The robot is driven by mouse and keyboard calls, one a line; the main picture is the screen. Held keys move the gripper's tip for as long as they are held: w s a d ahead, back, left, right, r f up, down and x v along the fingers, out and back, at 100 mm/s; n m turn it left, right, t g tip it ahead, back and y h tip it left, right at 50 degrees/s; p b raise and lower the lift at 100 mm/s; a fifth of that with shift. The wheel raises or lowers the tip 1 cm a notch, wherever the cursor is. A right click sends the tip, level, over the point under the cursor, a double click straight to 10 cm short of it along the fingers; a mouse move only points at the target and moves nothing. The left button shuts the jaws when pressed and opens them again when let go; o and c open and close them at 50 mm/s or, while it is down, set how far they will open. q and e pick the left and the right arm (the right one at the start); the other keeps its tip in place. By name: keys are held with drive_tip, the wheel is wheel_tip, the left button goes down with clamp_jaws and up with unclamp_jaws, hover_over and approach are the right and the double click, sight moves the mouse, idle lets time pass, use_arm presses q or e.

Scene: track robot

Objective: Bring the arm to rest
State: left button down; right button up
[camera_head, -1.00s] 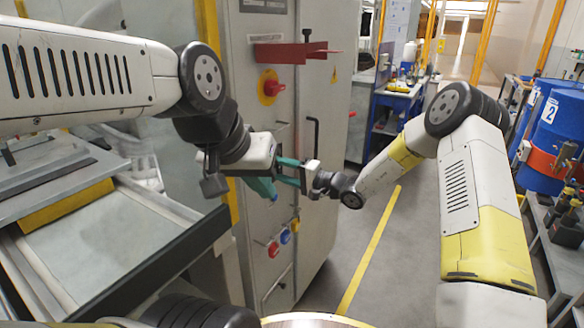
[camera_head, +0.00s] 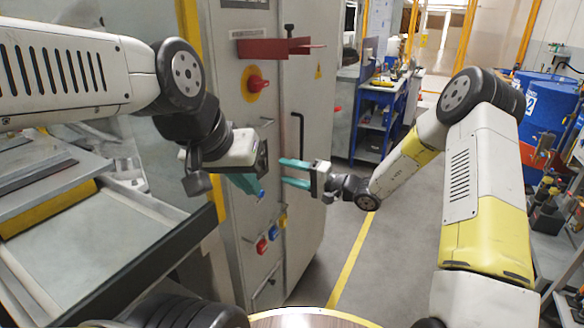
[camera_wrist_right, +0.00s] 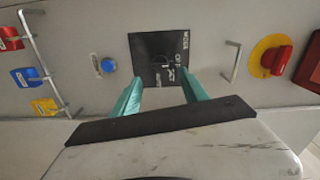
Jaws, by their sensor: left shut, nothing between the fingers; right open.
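My left gripper (camera_head: 258,192) comes in from the left in the head view. Its teal fingers are together, point down and right, and hold nothing; the wrist partly hides them. My right gripper (camera_head: 282,173) is to the right of it, open and empty. Its two teal fingers point left, towards the grey cabinet front (camera_head: 312,110). In the right wrist view its fingers (camera_wrist_right: 162,88) are spread before a black square plate (camera_wrist_right: 166,58) on the cabinet. Nothing is between them. The two grippers are apart.
An open machine tray (camera_head: 90,235) is at left. Blue barrels (camera_head: 545,100) and a blue bench (camera_head: 375,115) stand at right. Floor between is clear.

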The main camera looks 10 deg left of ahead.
drive_tip(key=s+d+r+n+g+h, duration=0.3)
drive_tip(key=s+r, duration=0.2)
drive_tip(key=s, duration=0.4)
drive_tip(key=s+d+r+n+g+h, duration=0.25)
drive_tip(key=s+r, duration=0.25)
drive_tip(key=s, duration=0.3)
drive_tip(key=s+d+r+m+t+h, duration=0.1)
drive_tip(key=s+d+r+t+h, duration=0.1)
drive_tip(key=s+d+h, duration=0.2)
drive_tip(key=s+d+r+m+t+h, duration=0.2)
drive_tip(key=s+d+h, duration=0.3)
drive_tip(key=s+d, duration=0.4)
drive_tip(key=d+r+t, duration=0.1)
drive_tip(key=d, duration=0.6)
drive_tip(key=shift+s+d+r, duration=0.2)
drive_tip(key=shift+s+d, duration=0.05)
drive_tip(key=shift+s, duration=0.1)
drive_tip(key=shift+t, duration=0.25)
